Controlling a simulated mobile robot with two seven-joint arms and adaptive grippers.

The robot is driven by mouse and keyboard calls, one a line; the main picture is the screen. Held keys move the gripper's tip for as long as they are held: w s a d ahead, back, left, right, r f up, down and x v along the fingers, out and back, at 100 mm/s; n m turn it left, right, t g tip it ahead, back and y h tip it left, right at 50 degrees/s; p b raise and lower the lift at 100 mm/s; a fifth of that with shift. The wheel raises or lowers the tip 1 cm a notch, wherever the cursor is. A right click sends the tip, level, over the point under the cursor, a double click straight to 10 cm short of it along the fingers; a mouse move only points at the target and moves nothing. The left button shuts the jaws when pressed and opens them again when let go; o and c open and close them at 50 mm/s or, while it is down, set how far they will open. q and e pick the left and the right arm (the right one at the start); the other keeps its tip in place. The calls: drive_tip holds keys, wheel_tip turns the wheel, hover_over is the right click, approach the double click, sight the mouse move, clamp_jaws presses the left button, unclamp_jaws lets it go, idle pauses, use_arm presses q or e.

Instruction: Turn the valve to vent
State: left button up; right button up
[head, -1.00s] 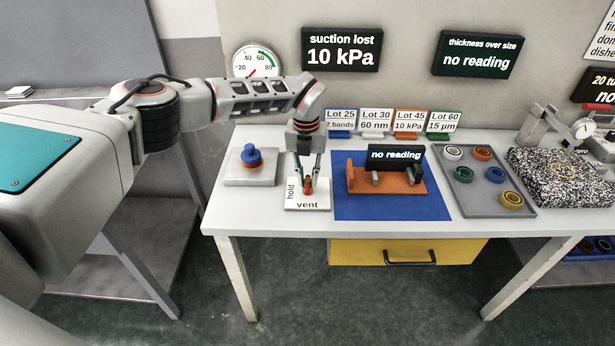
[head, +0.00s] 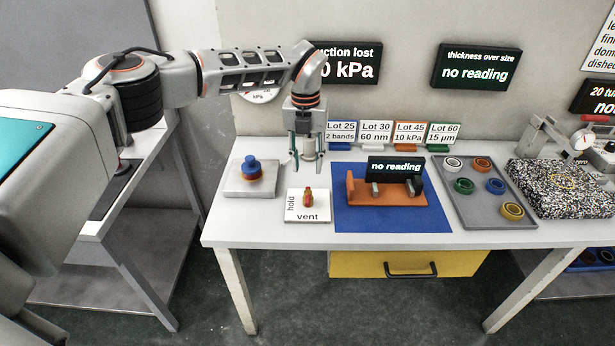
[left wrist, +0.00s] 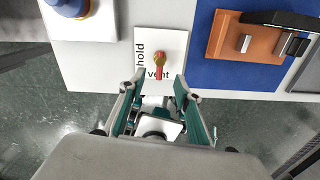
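The valve (head: 308,198) is a small red-orange handle on a white plate (head: 293,217) marked "hold" on its left side and "vent" on its near side. Its handle points toward the "vent" word, and the left wrist view shows the same handle (left wrist: 159,66). My left gripper (head: 308,162) is raised above and behind the valve, apart from it. Its two fingers are spread and empty, also in the left wrist view (left wrist: 160,84). My right gripper is not in view.
A blue-topped knob on a grey block (head: 250,191) stands left of the valve. An orange fixture (head: 388,193) on a blue mat (head: 390,222) stands right. A grey tray of colored rings (head: 482,213) lies farther right. My arm partly covers the "suction lost" display (head: 362,66) and a gauge (head: 262,97).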

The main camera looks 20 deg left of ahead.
use_arm(q)
drive_tip(key=shift+r, duration=1.2)
